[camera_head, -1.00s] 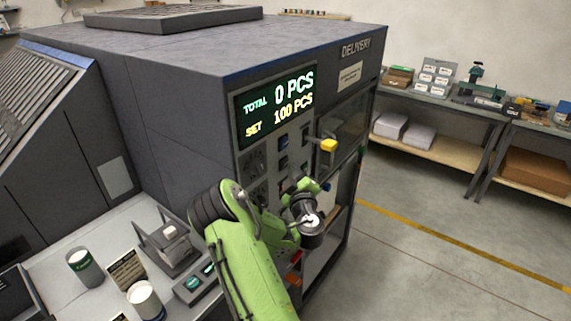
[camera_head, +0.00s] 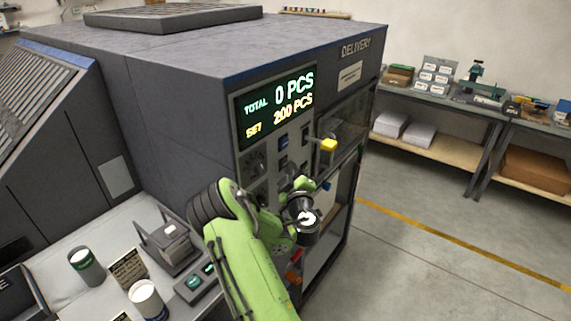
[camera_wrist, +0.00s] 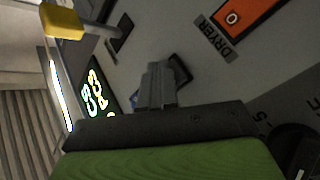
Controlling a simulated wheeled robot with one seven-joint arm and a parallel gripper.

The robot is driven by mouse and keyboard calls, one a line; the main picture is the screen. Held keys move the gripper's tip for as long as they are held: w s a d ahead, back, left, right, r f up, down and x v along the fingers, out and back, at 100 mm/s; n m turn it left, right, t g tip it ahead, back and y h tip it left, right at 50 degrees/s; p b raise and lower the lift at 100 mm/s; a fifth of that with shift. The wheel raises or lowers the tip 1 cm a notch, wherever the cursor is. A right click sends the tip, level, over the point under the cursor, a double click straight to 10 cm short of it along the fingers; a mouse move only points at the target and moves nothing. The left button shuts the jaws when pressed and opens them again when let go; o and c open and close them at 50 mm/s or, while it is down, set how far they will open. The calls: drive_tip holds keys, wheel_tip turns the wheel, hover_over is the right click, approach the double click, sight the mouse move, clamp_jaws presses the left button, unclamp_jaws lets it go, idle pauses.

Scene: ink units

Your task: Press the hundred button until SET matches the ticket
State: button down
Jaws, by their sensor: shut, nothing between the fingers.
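The counter display (camera_head: 275,104) on the machine's side panel reads TOTAL 0 PCS and SET 200 PCS. Part of it also shows at the left of the wrist view (camera_wrist: 93,95). My gripper (camera_wrist: 157,68) is shut and empty, with its fingertips close to the panel, next to a dark button (camera_wrist: 181,71). I cannot tell whether they touch it, nor read a label on it. In the head view my wrist hides the lower panel. A small printed card (camera_head: 128,267) stands on the left bench; its text is too small to read, and I cannot tell if it is the ticket.
A yellow-ended handle (camera_head: 327,145) sticks out beside the display. An orange switch (camera_wrist: 240,15) labelled DRYER is on the panel. Jars, a small stand (camera_head: 168,240) and a green-lit box (camera_head: 194,283) are on the bench. The floor at right is clear.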

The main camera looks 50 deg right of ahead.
drive_tip(key=shift+w, duration=0.2)
drive_tip(key=shift+s, duration=0.1)
drive_tip(key=shift+s+b, duration=0.45)
drive_tip(key=shift+s, duration=0.35)
drive_tip(key=shift+s+d+b, duration=0.15)
drive_tip(key=shift+s+b, duration=0.25)
drive_tip(key=shift+s, duration=0.85)
drive_tip(key=shift+s+d+b, duration=0.1)
drive_tip(key=shift+s+b, duration=0.3)
drive_tip(key=shift+s, duration=0.85)
idle(0.6)
